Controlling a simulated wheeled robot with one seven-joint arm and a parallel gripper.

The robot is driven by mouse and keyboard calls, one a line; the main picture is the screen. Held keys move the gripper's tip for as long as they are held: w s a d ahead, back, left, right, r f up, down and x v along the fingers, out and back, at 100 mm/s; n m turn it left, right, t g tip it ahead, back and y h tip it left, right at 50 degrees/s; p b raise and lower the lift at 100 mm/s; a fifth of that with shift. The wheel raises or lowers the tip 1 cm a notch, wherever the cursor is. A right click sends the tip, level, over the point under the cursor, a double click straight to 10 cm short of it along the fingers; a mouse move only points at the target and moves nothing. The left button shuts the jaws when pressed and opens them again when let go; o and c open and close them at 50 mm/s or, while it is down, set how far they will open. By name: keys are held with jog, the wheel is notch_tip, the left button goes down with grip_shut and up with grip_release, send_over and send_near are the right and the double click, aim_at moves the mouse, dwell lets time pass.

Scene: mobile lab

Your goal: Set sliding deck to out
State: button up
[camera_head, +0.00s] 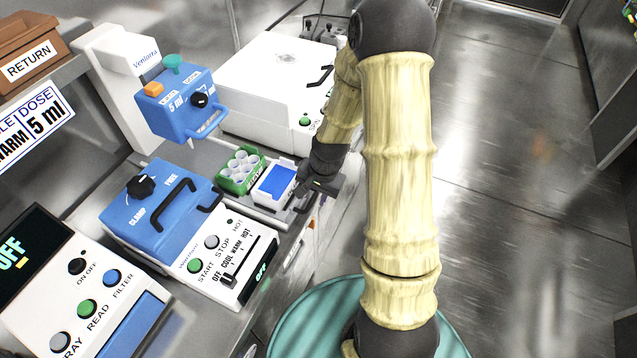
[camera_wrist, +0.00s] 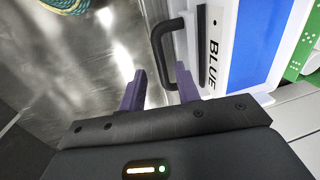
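The sliding deck (camera_head: 268,212) is a pale plate on the bench, carrying a green rack (camera_head: 241,170) of white cups and a white tub with a blue top (camera_head: 275,182). In the wrist view the tub (camera_wrist: 249,45) shows the word BLUE on its side. A black bar handle (camera_wrist: 158,42) stands out from the deck's front edge. My gripper (camera_head: 318,190) is at the deck's front. In the wrist view my gripper (camera_wrist: 160,90) is open, its purple fingers apart. The handle's lower end reaches close to the right finger; I cannot tell whether they touch.
A blue dosing head (camera_head: 185,105) on a white stand rises behind the deck. A blue and white clamp unit (camera_head: 165,215) stands at the left, and a large white machine (camera_head: 275,80) at the back. The floor (camera_head: 510,180) to the right is clear.

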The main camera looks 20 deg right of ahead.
notch_tip(320, 180, up, 17)
jog(key=s+d, duration=0.2)
jog(key=shift+d+p, duration=0.15)
jog(key=shift+p, duration=0.15)
dwell(0.4)
jog(key=s+a+r+n+t+h+p, duration=0.1)
jog(key=s+a+r+n+p, duration=0.1)
jog(key=s+n, duration=0.6)
jog(key=shift+s+a+r+n+p, duration=0.15)
jog(key=shift+s+a+n+p, duration=0.15)
jog(key=shift+s+a+p, duration=0.4)
jog(key=shift+w+a, duration=0.1)
jog(key=shift+w, duration=0.1)
dwell(1.4)
